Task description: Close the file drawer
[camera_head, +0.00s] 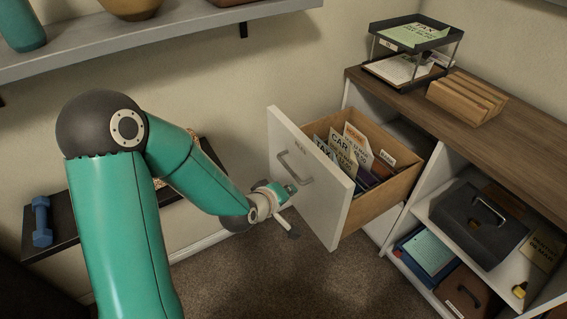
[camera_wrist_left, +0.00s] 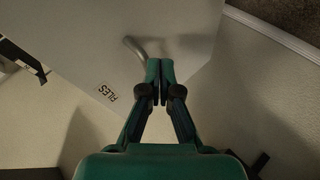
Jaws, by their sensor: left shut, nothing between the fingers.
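The file drawer (camera_head: 308,180) is pulled well out of the wooden-topped cabinet, with papers and folders standing inside. Its white front carries a grey bar handle (camera_head: 294,167). In the left wrist view the drawer front (camera_wrist_left: 190,30) fills the upper part, with a "FILES" label (camera_wrist_left: 106,91) and the handle (camera_wrist_left: 134,48) beside the fingertips. My left gripper (camera_head: 290,190) is close to the drawer front, just below the handle. Its fingers (camera_wrist_left: 159,70) are shut together and empty. I cannot tell whether they touch the front. My right gripper is not in view.
The cabinet top (camera_head: 400,98) holds a paper tray (camera_head: 411,38) and a wooden slatted block (camera_head: 467,97). Open shelves at right hold a dark box (camera_head: 478,222). A low dark shelf with a blue dumbbell (camera_head: 41,221) is at left. The carpet (camera_head: 300,280) below the drawer is clear.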

